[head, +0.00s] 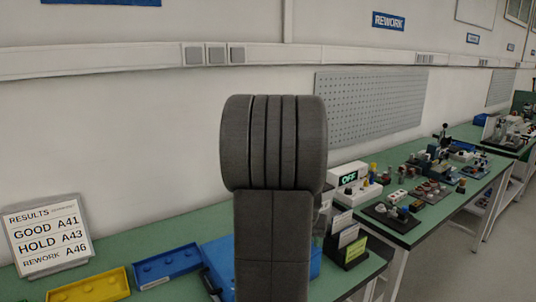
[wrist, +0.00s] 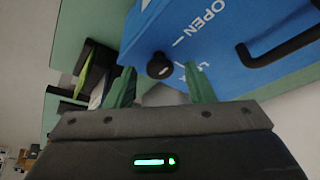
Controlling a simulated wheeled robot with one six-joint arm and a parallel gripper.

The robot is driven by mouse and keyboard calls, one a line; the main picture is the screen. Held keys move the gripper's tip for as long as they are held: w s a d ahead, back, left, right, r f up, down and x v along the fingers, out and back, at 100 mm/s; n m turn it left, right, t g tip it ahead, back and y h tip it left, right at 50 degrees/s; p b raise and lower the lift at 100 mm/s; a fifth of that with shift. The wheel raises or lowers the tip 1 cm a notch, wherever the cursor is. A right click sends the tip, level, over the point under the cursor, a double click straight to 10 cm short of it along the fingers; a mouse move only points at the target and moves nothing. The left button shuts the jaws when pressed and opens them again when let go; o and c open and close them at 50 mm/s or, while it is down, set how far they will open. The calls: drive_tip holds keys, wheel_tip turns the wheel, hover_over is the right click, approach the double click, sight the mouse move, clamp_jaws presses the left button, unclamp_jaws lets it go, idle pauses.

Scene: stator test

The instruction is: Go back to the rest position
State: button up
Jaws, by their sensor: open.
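My gripper (wrist: 161,84) shows in the wrist view with its two green fingers apart and nothing held between them. A blue box (wrist: 225,40) with the word OPEN, a black knob (wrist: 159,66) and a black handle (wrist: 280,46) lies just beyond the fingertips. The knob appears between the fingers; whether they touch it I cannot tell. In the head view my grey arm (head: 275,150) stands upright in the middle. It hides my gripper and most of the blue box (head: 217,254) behind it.
A blue tray (head: 166,266), a yellow tray (head: 90,289) and a results board (head: 47,238) stand left on the green bench. A dark card holder (head: 346,250) stands right of my arm. A tester reading OFF (head: 348,178) and several parts fill the bench beyond.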

drive_tip(key=shift+s+a+m, duration=0.1)
drive_tip(key=shift+a+m, duration=0.05)
drive_tip(key=shift+m, duration=0.35)
drive_tip(key=shift+a+m+g+h+b, duration=0.15)
drive_tip(key=shift+m+h+b, duration=0.35)
drive_tip(key=shift+m, duration=0.6)
drive_tip(key=shift+d+m+g+h+b, duration=0.15)
drive_tip(key=shift+m+h+b, duration=0.3)
drive_tip(key=shift+m, duration=0.65)
drive_tip(key=w+v, duration=0.1)
drive_tip(key=v, duration=1.3)
drive_tip(key=s+d+f+n, duration=0.1)
drive_tip(key=s+d+f, duration=0.1)
drive_tip(key=s, duration=0.3)
drive_tip(key=shift+s+f+g, duration=0.3)
drive_tip(key=shift+f, duration=0.15)
